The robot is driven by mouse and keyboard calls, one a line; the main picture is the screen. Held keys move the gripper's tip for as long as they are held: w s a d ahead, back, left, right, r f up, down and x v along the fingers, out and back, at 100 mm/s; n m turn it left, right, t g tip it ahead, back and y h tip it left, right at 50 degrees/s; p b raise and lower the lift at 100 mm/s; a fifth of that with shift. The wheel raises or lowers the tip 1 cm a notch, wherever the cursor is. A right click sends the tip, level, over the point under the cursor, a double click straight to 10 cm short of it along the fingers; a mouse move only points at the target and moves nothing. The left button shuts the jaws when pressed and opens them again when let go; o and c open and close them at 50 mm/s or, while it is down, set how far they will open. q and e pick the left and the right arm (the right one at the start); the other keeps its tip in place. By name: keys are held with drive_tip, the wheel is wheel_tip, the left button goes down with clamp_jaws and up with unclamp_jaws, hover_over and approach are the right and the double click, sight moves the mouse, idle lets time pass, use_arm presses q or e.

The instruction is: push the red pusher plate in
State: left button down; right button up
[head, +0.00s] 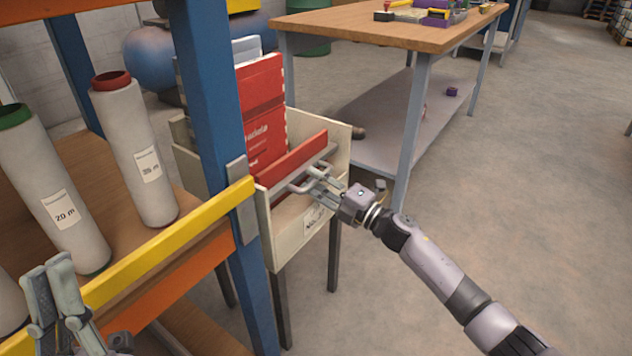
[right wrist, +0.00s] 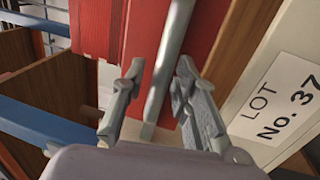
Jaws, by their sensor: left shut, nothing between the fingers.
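The red pusher plate (head: 296,155) stands upright across the cream bin (head: 343,140), with a grey bar handle (head: 298,186) on its near side. In the right wrist view the red plate (right wrist: 215,25) is close behind the grey handle bar (right wrist: 168,65). My right gripper (head: 318,180) is at the handle. Its fingers (right wrist: 157,92) are apart on either side of the bar, with a gap visible, so it looks open; firm contact cannot be told. My left gripper (head: 48,275) is shut and empty at the lower left, by the yellow rail.
Red boxes (head: 262,105) stand in the bin behind the plate. A blue post (head: 208,100) and a yellow rail (head: 165,240) are left of the bin. White rolls (head: 140,155) stand on the shelf. A wooden table (head: 390,25) is behind; the floor at right is clear.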

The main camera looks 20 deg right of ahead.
clamp_jaws()
idle(0.6)
